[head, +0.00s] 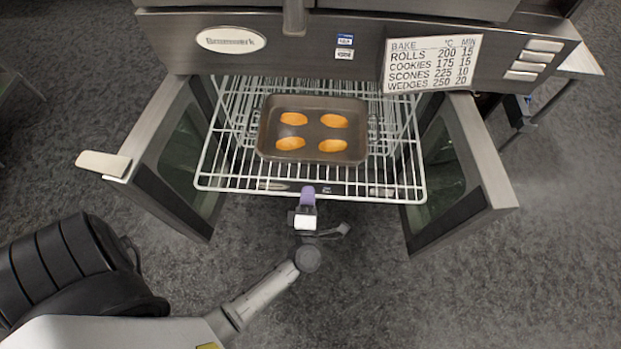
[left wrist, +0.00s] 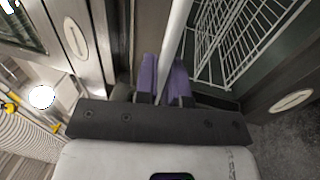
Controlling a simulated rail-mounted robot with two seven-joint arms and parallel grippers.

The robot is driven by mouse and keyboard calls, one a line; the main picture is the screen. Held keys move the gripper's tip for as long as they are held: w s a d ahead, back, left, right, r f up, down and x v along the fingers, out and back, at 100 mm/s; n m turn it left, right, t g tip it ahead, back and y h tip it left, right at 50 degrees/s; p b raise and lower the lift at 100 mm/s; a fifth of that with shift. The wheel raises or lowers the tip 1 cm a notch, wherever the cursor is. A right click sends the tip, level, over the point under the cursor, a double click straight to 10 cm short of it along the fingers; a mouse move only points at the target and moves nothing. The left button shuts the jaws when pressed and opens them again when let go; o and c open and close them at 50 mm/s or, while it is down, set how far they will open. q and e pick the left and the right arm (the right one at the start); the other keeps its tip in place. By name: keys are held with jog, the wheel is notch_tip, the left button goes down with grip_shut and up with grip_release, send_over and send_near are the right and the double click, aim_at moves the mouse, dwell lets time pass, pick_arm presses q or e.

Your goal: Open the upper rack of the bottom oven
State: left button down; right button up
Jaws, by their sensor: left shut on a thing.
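The bottom oven's two doors stand open, the left door (head: 170,160) and the right door (head: 460,170) swung out to each side. The white wire upper rack (head: 215,160) sticks out of the oven between them. A dark baking tray (head: 313,110) with several orange-brown pieces sits on it. My left gripper (head: 308,195) is at the middle of the rack's front edge. Its purple fingers are shut on the rack's front bar, which also shows between them in the left wrist view (left wrist: 172,50). My right gripper is in neither view.
A bake-time card (head: 432,63) is on the oven's front panel (head: 290,45). The left door's handle (head: 103,163) juts out to the left. The grey floor in front of the rack is clear apart from my left arm.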

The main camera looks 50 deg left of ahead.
pick_arm(q)
jog(key=shift+s+d, duration=0.2)
jog(key=shift+d, duration=0.1)
jog(key=c, duration=1.3)
grip_release()
jog(key=shift+o, duration=0.2)
